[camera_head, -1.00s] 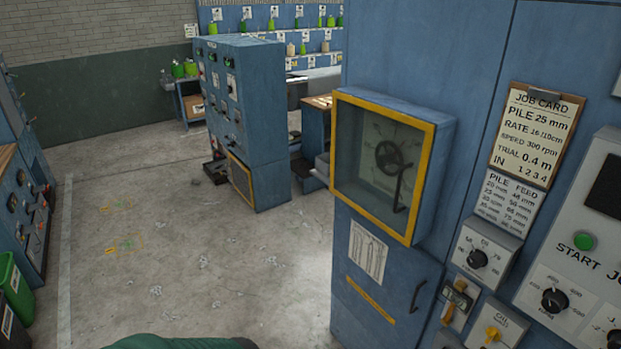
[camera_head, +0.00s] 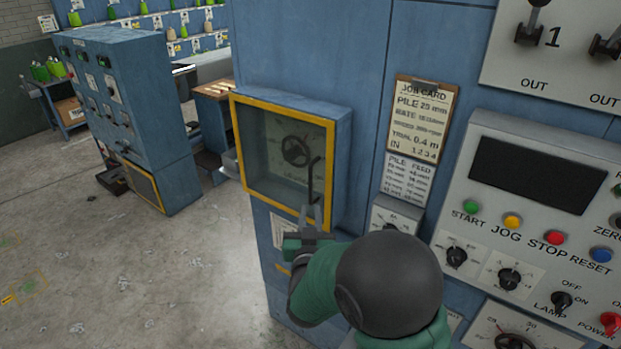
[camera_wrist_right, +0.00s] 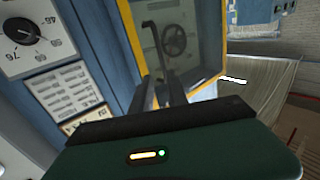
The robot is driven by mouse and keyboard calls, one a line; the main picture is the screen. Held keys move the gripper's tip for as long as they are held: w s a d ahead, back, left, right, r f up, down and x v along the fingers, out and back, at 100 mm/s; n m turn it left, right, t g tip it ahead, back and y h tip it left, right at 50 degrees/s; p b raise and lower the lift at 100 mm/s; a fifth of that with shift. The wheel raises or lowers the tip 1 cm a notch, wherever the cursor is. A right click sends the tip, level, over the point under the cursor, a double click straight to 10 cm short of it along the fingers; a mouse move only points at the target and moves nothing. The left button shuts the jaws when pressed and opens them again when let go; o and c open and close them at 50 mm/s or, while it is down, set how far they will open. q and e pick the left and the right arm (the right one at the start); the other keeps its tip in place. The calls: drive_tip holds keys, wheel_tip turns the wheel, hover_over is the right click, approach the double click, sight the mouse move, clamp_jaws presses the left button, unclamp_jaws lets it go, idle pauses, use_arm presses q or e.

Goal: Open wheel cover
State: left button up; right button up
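The wheel cover (camera_head: 240,150) is a clear, yellow-framed box front on the blue cabinet and looks closed. A dark handwheel (camera_head: 296,150) shows behind its pane. A black bar handle (camera_head: 313,182) stands upright at the cover's right side; it also shows in the right wrist view (camera_wrist_right: 154,45). My right gripper (camera_head: 311,212) is just below the handle, near the cover's lower right corner. In the right wrist view its two fingers (camera_wrist_right: 161,88) are apart, with the handle ahead of them. Contact with the handle cannot be made out. My left gripper is out of view.
A control panel (camera_head: 560,215) with buttons and knobs is to the right. A job card (camera_head: 422,118) and feed table (camera_head: 408,180) hang beside the cover. Another blue cabinet (camera_head: 125,110) stands at the left. The concrete floor (camera_head: 150,270) there is mostly clear.

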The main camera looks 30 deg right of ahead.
sight(310, 184)
drive_tip(key=p+x, duration=0.4)
drive_tip(key=x, duration=0.9)
drive_tip(key=shift+w+d, duration=0.15)
drive_tip(key=shift+d, duration=0.05)
drive_tip(key=shift+a, duration=0.15)
drive_tip(key=shift+c, duration=0.4)
drive_tip(key=shift+a, duration=0.15)
clamp_jaws()
